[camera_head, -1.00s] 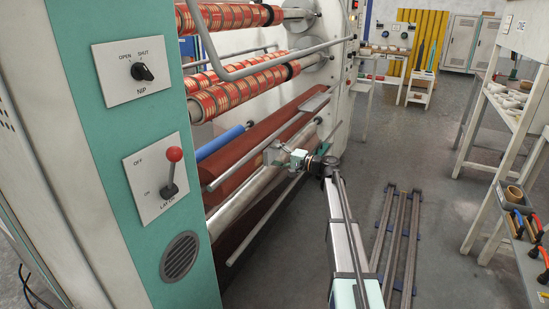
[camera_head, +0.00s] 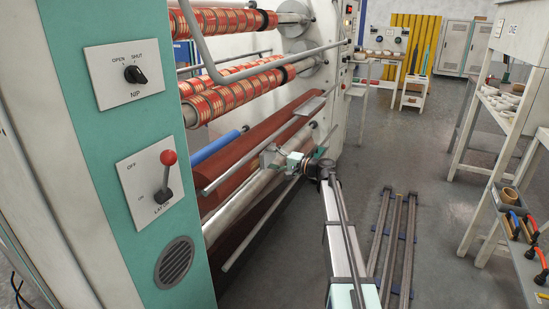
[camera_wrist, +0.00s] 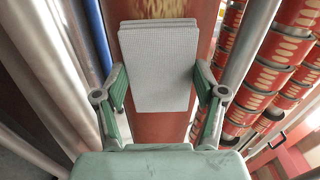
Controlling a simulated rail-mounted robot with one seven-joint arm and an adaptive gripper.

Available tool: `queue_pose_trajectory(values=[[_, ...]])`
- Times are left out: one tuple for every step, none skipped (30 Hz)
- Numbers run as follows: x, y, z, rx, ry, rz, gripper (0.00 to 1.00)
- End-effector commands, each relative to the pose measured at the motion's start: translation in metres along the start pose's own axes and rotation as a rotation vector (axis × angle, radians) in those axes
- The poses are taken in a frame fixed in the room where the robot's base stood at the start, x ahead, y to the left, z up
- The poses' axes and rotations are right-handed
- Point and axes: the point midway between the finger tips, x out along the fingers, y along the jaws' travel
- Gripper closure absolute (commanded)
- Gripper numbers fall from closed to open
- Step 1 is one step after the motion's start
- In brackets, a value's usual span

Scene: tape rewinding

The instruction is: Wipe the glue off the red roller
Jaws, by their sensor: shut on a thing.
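The dark red roller (camera_head: 240,160) runs diagonally through the machine in the head view. In the wrist view it (camera_wrist: 153,128) lies behind my gripper. A mottled yellowish glue patch (camera_wrist: 158,8) shows on it at the top edge of the wrist view, just beyond the pad. My gripper (camera_wrist: 160,82) is shut on a flat grey textured pad (camera_wrist: 158,60), one finger at each side. The pad faces the red roller; I cannot tell whether it touches. In the head view my gripper (camera_head: 270,158) is beside the roller, and the glue cannot be made out.
A silver roller (camera_head: 235,200) and thin bars (camera_head: 255,225) run close to my gripper. A blue roller (camera_head: 215,147) and red-and-gold patterned rolls (camera_head: 235,95) are nearby. Floor rails (camera_head: 392,250) lie at right.

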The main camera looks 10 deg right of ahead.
Motion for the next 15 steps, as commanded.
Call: queue_pose_trajectory(values=[[0.000,0.000,0.008,0.000,-0.004,0.000,0.58],[0.000,0.000,0.010,0.000,-0.003,0.000,0.58],[0.000,0.000,0.012,0.000,-0.003,0.000,0.58],[0.000,-0.001,0.014,0.000,-0.003,0.000,0.58],[0.000,-0.001,0.015,0.000,-0.003,0.000,0.58],[0.000,-0.001,0.015,0.000,-0.003,0.000,0.58],[0.000,-0.001,0.016,0.000,-0.003,0.000,0.58],[0.000,-0.001,0.016,0.000,-0.003,0.000,0.58],[0.000,-0.001,0.017,0.000,-0.003,0.000,0.58],[0.000,-0.001,0.018,0.000,-0.003,0.000,0.58],[0.000,-0.001,0.019,0.000,-0.003,0.000,0.58],[0.000,-0.001,0.022,0.000,-0.003,0.000,0.58],[0.000,-0.001,0.024,0.000,-0.003,0.000,0.58],[0.000,-0.001,0.026,0.000,-0.004,0.000,0.58],[0.000,-0.001,0.029,0.000,-0.004,0.000,0.58]])
